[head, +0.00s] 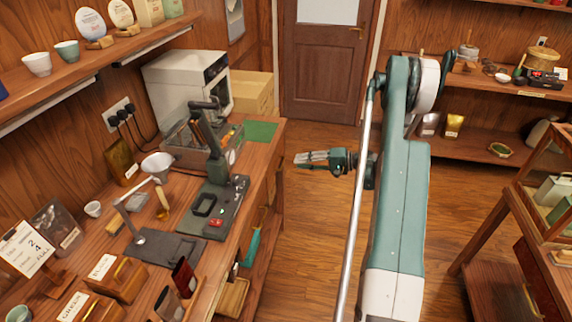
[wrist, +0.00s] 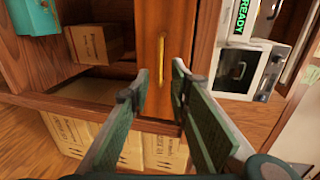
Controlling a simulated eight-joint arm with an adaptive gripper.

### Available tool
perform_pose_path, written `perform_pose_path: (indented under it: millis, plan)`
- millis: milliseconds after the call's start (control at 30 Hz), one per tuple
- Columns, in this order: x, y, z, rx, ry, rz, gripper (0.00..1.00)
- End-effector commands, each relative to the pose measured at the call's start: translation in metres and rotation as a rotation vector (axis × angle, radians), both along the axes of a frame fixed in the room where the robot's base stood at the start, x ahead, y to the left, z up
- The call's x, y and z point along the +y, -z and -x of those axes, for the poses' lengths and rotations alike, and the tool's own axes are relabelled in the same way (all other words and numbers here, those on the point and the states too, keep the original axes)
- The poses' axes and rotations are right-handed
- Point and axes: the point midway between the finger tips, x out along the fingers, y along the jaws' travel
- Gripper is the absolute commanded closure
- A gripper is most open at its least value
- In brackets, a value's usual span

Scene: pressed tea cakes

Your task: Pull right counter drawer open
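The counter drawer has an orange-brown wooden front (wrist: 178,40) and shows in the wrist view, which is turned on its side. Its brass bar handle (wrist: 161,60) is at the upper middle, between my two fingers as seen there. The drawer looks shut. My gripper (wrist: 157,88) is open and empty, with one green finger on each side of the handle's line. In the head view my gripper (head: 298,160) points left at the counter's far front, a short gap away. The drawer handle is not clear in the head view.
The counter (head: 262,155) carries a white oven (head: 185,85), a lever press (head: 212,150) and tea goods. Below the drawer, an open shelf holds a cardboard box (wrist: 95,43) and a teal item (wrist: 35,17). Cartons (wrist: 95,140) stand beyond. The floor (head: 310,240) right of the counter is clear.

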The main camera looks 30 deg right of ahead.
Motion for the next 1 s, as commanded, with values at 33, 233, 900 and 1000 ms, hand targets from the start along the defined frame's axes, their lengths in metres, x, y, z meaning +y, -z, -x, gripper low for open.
perform_pose_path:
  millis: [33,233,900,1000]
  plan:
    - [0.002,0.001,-0.001,0.0,-0.001,0.0,0.8]
    - [0.013,0.004,-0.012,0.0,-0.002,0.0,0.8]
    - [0.053,0.016,-0.052,0.0,-0.001,0.0,0.8]
    - [0.053,0.016,-0.053,0.001,0.0,-0.001,0.8]
